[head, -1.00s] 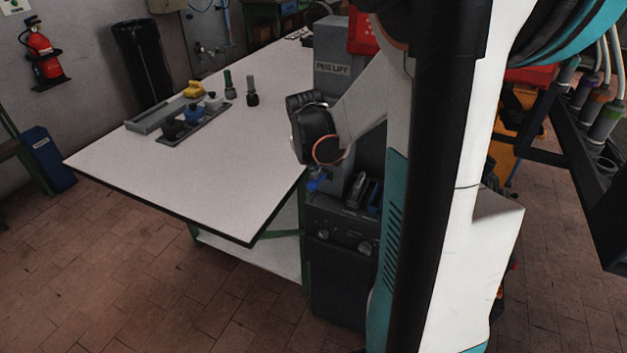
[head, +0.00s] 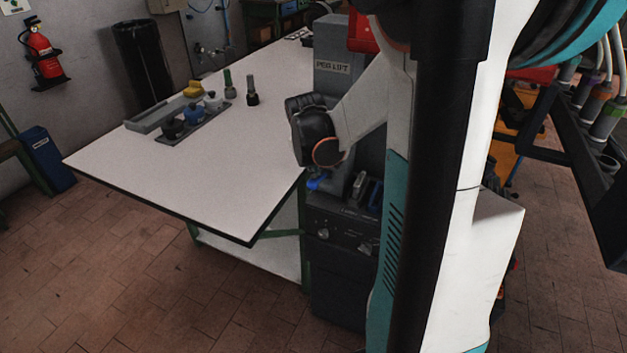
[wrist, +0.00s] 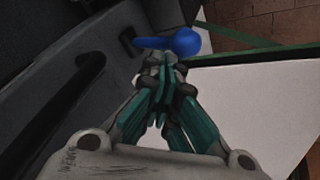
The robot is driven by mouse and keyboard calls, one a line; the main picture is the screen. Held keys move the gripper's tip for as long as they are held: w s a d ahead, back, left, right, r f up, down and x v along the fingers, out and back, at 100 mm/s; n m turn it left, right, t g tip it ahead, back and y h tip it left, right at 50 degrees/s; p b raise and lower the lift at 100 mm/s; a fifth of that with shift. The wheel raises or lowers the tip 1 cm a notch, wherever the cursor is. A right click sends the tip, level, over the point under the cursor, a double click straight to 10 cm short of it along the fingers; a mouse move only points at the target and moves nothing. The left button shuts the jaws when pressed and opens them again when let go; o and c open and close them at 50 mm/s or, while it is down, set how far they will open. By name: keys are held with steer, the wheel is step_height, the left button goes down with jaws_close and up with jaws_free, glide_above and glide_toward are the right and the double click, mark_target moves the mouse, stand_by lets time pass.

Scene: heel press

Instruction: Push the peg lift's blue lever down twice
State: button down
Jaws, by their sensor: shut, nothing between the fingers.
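The peg lift (head: 331,90) is a grey column with its name on a label, at the right end of the white table. Its blue lever (head: 314,184) shows just below my wrist in the head view. In the wrist view the lever (wrist: 184,42) is a blue rod with a ball end, sticking out to the right from a slot in the dark housing. My gripper (wrist: 164,68) is shut and empty, its fingertips close beside the lever's rod. I cannot tell whether they touch it. In the head view my wrist hides the fingers.
The white table (head: 200,190) reaches left of the lift. A dark control box with dials (head: 340,232) lies below the lever.

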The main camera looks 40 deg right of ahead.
steer(key=shift+s+a+f+b, duration=0.15)
steer(key=shift+a+f+b, duration=0.2)
steer(key=shift+f+b, duration=0.65)
steer(key=shift+s+a+f+b, duration=0.15)
steer(key=shift+a+f+b, duration=0.4)
steer(key=shift+f, duration=0.65)
steer(key=shift+s+a+f+b, duration=0.15)
steer(key=shift+a+f+b, duration=0.05)
steer(key=shift+f+b, duration=0.85)
stand_by(4.2)
